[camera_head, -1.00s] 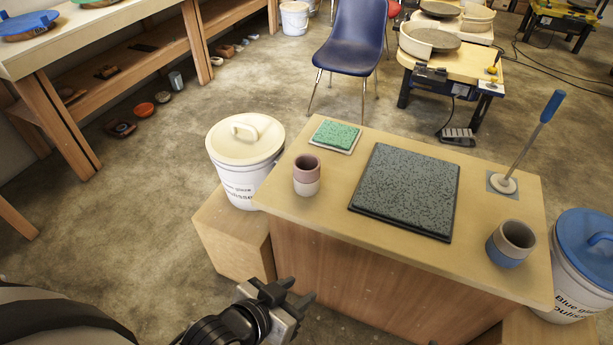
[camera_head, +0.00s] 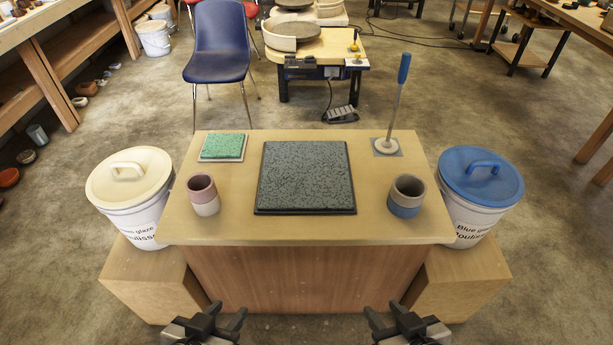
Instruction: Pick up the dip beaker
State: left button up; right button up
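Two beakers stand upright on the wooden table (camera_head: 230,232); I cannot tell which one the task calls the dip beaker. The pink and white beaker (camera_head: 204,203) stands at the left front. The grey beaker with a blue lower part (camera_head: 405,205) stands at the right front. My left gripper (camera_head: 226,313) is at the bottom of the view, in front of the table, open and empty. My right gripper (camera_head: 384,314) is also at the bottom, open and empty. Both are apart from the beakers.
A dark speckled mat (camera_head: 305,178) lies between the beakers. A green tile (camera_head: 222,147) and an upright blue-handled tool (camera_head: 398,95) are behind. A cream-lidded bucket (camera_head: 135,205) and a blue-lidded bucket (camera_head: 470,210) flank the table on wooden boxes.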

aim_at(201, 189)
jog(key=k, duration=0.45)
jog(key=u, duration=0.3)
jog(key=i, duration=0.65)
jog(key=u, duration=1.15)
jog(key=i, duration=0.3)
jog(key=u, duration=0.2)
